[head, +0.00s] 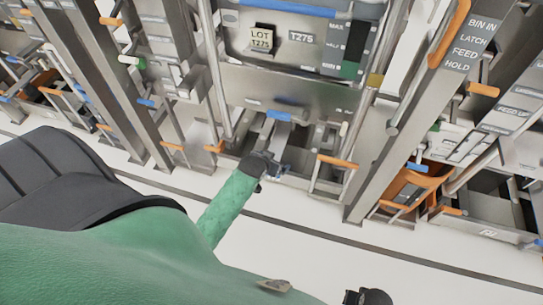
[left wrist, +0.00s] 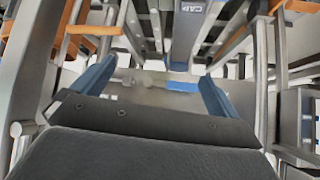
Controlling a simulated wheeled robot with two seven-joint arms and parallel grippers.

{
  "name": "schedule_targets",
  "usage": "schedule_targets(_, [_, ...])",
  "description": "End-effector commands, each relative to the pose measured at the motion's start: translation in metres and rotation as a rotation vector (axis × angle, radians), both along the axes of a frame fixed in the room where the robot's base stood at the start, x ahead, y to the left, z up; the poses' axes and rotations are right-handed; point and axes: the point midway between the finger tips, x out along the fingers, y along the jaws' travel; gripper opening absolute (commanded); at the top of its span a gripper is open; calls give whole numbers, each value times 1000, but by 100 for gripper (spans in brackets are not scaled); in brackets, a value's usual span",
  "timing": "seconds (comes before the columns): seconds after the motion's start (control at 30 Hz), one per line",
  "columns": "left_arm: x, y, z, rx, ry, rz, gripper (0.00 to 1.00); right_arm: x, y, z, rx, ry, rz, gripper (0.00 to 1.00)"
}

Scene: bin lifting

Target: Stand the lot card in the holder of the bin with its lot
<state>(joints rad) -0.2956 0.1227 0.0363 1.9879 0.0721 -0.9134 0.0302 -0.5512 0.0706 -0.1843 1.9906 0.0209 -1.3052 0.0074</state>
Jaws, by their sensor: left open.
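The cream lot card (head: 261,39), marked LOT T275, sits upright on the front of a grey bin (head: 296,62), left of the bin's T275 label. A dark edge shows around the card; how the holder grips it is too small to tell. My left gripper (head: 278,168) is low in front of the rack, below the bin and well away from the card. In the left wrist view my left gripper (left wrist: 157,70) has its two blue fingers spread apart with nothing held between them. My right gripper's fingers are not seen.
A blue handle (head: 284,116) is just above my left gripper. Metal posts and orange-tipped levers (head: 337,161) stand on both sides. An orange part (head: 412,187) is at right.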

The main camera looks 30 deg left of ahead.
Motion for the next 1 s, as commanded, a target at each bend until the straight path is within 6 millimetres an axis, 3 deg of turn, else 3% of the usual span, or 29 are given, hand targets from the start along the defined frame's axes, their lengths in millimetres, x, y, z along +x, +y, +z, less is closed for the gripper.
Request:
schedule_targets(0.03, [-31, -21, -26, -7, 86, -24, 99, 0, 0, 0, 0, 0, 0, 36])
schedule_targets(0.2, [-133, -84, -91, -22, 355, -101, 99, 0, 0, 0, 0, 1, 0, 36])
schedule_targets(0.3, [-187, -114, -114, -28, 484, -140, 99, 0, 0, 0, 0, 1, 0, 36])
schedule_targets(0.4, [-228, -135, -128, -32, 579, -170, 99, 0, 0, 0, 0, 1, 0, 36])
schedule_targets(0.5, [-253, -147, -134, -34, 636, -188, 99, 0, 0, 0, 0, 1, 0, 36])
schedule_targets(0.6, [-262, -152, -136, -34, 657, -196, 99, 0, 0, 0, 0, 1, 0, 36])
schedule_targets(1.0, [-262, -152, -136, -34, 658, -196, 99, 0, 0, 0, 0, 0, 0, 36])
